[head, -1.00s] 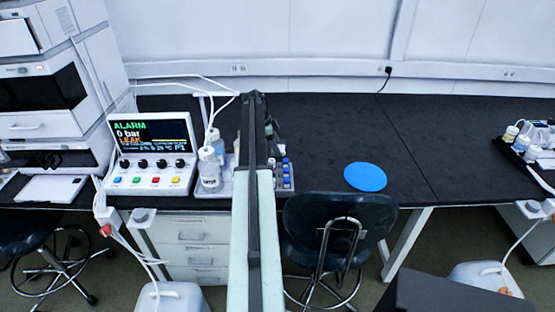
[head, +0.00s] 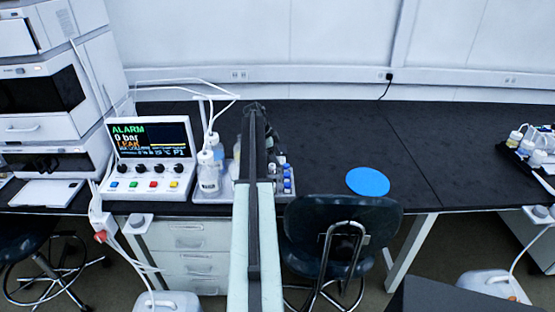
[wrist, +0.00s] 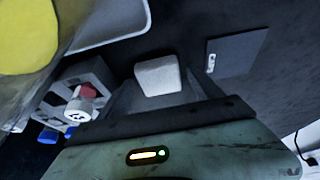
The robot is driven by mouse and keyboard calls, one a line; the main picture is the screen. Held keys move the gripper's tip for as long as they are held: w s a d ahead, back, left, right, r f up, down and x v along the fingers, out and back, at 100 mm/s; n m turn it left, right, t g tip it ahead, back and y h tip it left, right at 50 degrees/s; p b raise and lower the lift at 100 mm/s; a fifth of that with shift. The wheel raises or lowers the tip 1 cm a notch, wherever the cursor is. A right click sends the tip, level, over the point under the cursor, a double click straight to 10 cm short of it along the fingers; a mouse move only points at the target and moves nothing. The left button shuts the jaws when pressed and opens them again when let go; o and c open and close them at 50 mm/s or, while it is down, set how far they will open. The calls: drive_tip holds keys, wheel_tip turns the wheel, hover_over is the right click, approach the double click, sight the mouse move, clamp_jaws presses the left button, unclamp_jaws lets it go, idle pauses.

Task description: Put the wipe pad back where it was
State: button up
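In the wrist view a small white block with rounded edges, which looks like the wipe pad (wrist: 160,75), sits between the two dark fingers of my gripper (wrist: 160,88). The fingers lie close against its two sides, so the gripper appears shut on it. The dark bench top shows beyond it. In the head view my arm reaches forward over the bench beside the bottle tray (head: 212,197). My gripper's fingers and the pad cannot be made out there.
The control box (head: 150,160) shows ALARM, 0 bar and LEAK. A blue disc (head: 368,182) lies right of my arm, with clear bench around it. A chair (head: 340,225) stands in front. The wrist view shows a yellow round thing (wrist: 25,35) and a flat grey plate (wrist: 232,52).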

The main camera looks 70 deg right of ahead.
drive_tip(key=p+v, duration=1.1)
drive_tip(key=v, duration=0.1)
drive_tip(key=shift+r, duration=0.25)
idle(0.9)
